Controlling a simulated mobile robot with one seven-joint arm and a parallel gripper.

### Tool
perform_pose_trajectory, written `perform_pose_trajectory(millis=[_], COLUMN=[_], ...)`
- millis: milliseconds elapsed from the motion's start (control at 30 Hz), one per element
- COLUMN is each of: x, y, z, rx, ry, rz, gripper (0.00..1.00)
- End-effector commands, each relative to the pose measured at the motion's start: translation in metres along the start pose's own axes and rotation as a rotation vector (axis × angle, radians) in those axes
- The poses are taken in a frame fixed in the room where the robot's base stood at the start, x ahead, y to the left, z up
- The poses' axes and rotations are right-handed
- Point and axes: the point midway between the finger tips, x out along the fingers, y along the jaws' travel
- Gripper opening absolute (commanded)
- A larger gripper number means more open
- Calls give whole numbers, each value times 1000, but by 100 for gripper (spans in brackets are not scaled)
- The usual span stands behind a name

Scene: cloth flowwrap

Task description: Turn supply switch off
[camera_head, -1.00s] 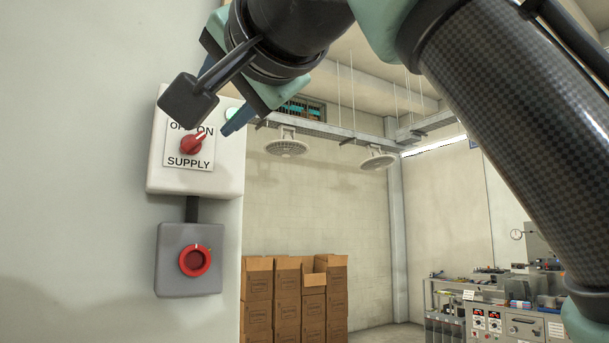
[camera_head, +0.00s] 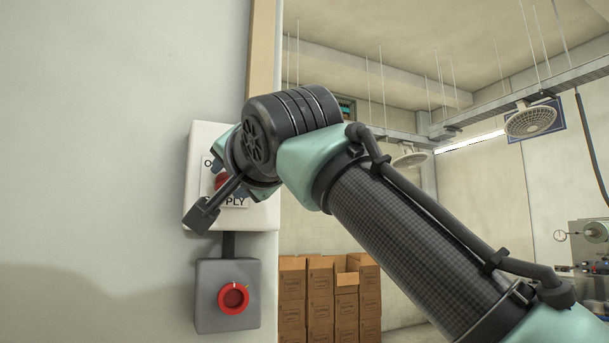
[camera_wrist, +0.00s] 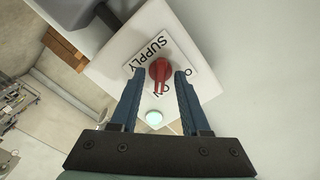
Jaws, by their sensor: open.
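The supply switch is a red rotary knob (camera_wrist: 160,70) on a white box (camera_wrist: 122,42) with a SUPPLY label plate. In the wrist view its handle points toward the ON mark. My gripper (camera_wrist: 158,73) is open, with its blue fingers on either side of the knob. Small gaps seem to remain, though I cannot tell whether either finger touches it. In the head view my wrist covers much of the label; only part of the knob (camera_head: 220,181) shows on the white box (camera_head: 262,213).
A grey box with a red round button (camera_head: 233,299) is mounted just below the white box. A pale green lamp (camera_wrist: 154,118) sits on the white box near my fingers. Stacked cardboard boxes (camera_head: 320,303) stand beyond the wall edge.

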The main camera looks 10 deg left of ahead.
Motion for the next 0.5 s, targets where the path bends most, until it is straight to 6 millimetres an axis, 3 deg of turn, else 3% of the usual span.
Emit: perform_pose_trajectory(millis=[200, 467, 500], x=[0, 0, 0], y=[0, 0, 0], z=[0, 0, 0], rx=[0, 0, 0], ry=[0, 0, 0], rz=[0, -1, -1], gripper=[46, 1, 0])
